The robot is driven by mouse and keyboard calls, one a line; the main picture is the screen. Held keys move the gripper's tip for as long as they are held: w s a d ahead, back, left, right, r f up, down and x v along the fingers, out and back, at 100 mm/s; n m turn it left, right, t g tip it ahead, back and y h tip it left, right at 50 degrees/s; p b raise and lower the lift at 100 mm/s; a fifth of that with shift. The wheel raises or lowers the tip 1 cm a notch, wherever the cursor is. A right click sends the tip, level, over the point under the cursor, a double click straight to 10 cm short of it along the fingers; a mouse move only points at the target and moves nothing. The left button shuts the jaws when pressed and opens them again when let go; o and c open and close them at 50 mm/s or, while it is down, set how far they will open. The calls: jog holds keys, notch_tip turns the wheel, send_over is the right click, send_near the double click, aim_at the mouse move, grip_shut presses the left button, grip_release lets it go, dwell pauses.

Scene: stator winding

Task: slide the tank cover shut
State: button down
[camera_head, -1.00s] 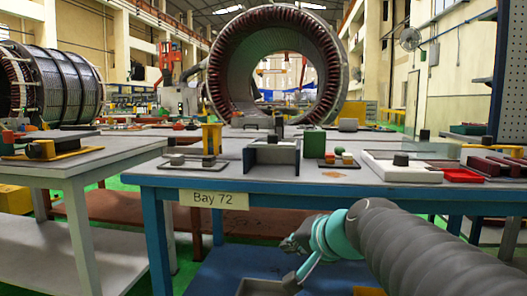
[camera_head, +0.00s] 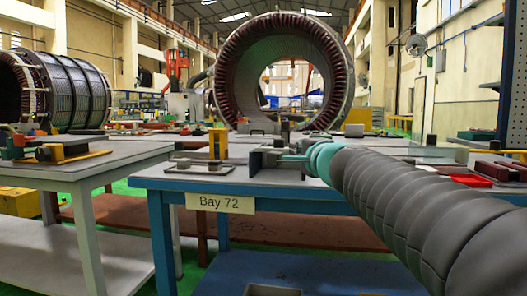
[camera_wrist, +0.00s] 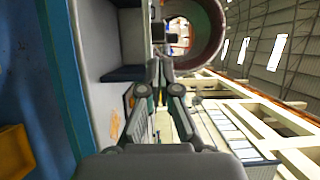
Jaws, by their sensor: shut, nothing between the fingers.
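The tank appears to be the blue-grey box (camera_head: 257,163) on the middle of the Bay 72 table, partly hidden by my arm in the head view. A dark upright block (camera_head: 285,129), possibly the cover's handle, shows above it. In the wrist view, turned on its side, the box has a dark blue front edge (camera_wrist: 124,74) and a grey top (camera_wrist: 131,38), with the dark block (camera_wrist: 157,32) standing up from it. My gripper (camera_head: 284,160) is shut and empty at the front of the box. In the wrist view its fingertips (camera_wrist: 159,66) point toward the block; contact cannot be told.
A yellow stand (camera_head: 218,145) and small parts on a plate are left of the box. A red tray (camera_head: 470,180) lies to the right. The table's front edge (camera_head: 170,184) is blue. A large stator ring (camera_head: 233,80) stands behind.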

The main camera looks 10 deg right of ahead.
aim_at(280, 143)
jog(key=w, duration=0.6)
jog(key=w+a, duration=0.1)
jog(key=w, duration=0.2)
jog(key=shift+a+p, duration=0.1)
jog(key=shift+p, duration=0.3)
jog(key=shift+w, duration=0.1)
